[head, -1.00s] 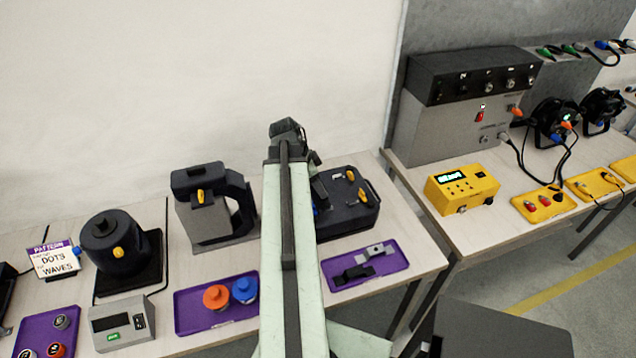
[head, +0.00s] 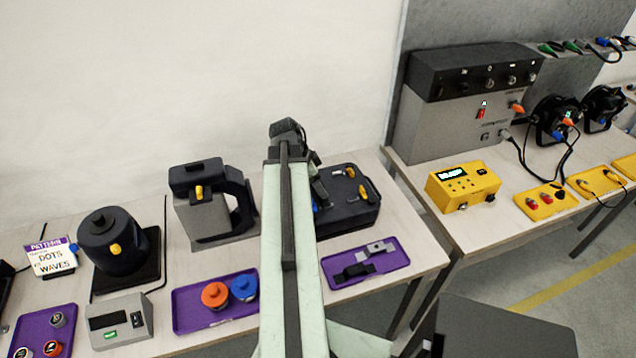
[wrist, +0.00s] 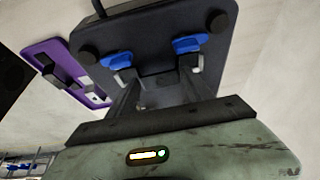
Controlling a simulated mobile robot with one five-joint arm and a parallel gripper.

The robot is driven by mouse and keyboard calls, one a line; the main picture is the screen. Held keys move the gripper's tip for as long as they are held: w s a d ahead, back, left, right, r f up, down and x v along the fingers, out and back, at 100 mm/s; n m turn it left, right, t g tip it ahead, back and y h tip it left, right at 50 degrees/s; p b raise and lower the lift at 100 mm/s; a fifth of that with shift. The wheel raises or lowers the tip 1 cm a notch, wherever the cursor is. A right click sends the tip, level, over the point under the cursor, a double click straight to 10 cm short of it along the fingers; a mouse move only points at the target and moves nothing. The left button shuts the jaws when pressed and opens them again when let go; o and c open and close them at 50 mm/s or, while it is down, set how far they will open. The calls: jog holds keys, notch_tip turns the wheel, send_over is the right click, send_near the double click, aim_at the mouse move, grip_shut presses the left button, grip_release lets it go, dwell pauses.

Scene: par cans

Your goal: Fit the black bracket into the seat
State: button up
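The black bracket (head: 354,272) lies on the purple tray (head: 338,286), beside a light grey bracket (head: 376,248). In the wrist view the black bracket (wrist: 62,72) is at the left on the tray. A dark fixture (head: 345,212) with yellow levers stands behind the tray, partly hidden by my arm. In the wrist view the fixture (wrist: 150,50) shows two blue levers. I cannot make out the seat for certain. My gripper (wrist: 160,72) has its fingers apart, close to the fixture, with nothing seen held. My arm hides it in the head view.
A grey and black machine (head: 212,205) stands left of my arm. A purple tray (head: 190,312) with an orange and a blue knob lies in front of it. A yellow box (head: 463,185) and a grey panel unit (head: 450,110) stand on the right table.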

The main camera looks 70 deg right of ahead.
jog(key=o, duration=0.3)
jog(key=shift+r, duration=0.15)
jog(key=p+v, duration=0.7)
jog(key=shift+r, duration=0.3)
